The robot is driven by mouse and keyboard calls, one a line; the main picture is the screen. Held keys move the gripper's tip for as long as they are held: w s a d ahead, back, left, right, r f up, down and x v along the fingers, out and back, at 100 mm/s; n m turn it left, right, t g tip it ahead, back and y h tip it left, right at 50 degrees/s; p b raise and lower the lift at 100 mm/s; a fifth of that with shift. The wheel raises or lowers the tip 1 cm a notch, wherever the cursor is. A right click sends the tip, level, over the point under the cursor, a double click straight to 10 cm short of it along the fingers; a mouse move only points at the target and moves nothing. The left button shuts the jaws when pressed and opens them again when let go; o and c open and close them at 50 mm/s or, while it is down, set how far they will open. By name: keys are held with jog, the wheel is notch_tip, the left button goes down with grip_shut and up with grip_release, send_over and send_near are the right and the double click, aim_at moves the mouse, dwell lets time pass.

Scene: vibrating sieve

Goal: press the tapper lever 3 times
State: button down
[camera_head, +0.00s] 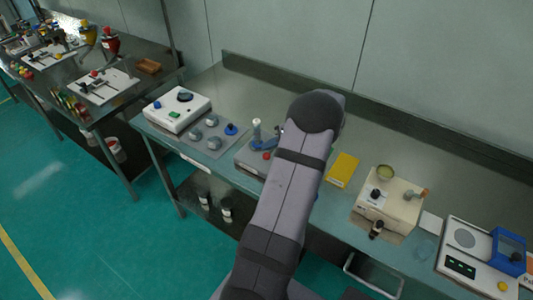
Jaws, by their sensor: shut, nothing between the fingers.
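No part is clearly recognisable as the tapper lever. A grey device (248,157) with a red button (267,155) and a pale upright post (256,128) stands mid-bench, partly hidden behind my arm. A cream box (395,215) to the right carries a round cup (386,172), a black knob (375,193), a tan side handle (415,193) and a dark front knob (376,230). My gripper does not show; my arm link rises over the bench and covers the area behind it.
A yellow pad (343,169) lies between my arm and the cream box. A white box with buttons (178,109) and several grey knobs stand at left. A scale-like device (470,262) with a blue frame (507,250) stands at far right. Another cluttered bench (140,57) is at upper left.

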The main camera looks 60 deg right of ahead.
aim_at(266, 153)
jog(key=shift+f, duration=0.15)
dwell(0.5)
jog(key=shift+f, duration=0.25)
jog(key=shift+f+b, duration=0.6)
jog(key=shift+f, duration=0.65)
dwell(2.0)
jog(key=shift+r, duration=0.1)
jog(key=shift+r+p, duration=1.55)
jog(key=shift+p, duration=0.2)
jog(key=shift+r, duration=0.1)
notch_tip(266, 153, up, 5)
jog(key=p, duration=0.4)
jog(key=shift+p, duration=0.35)
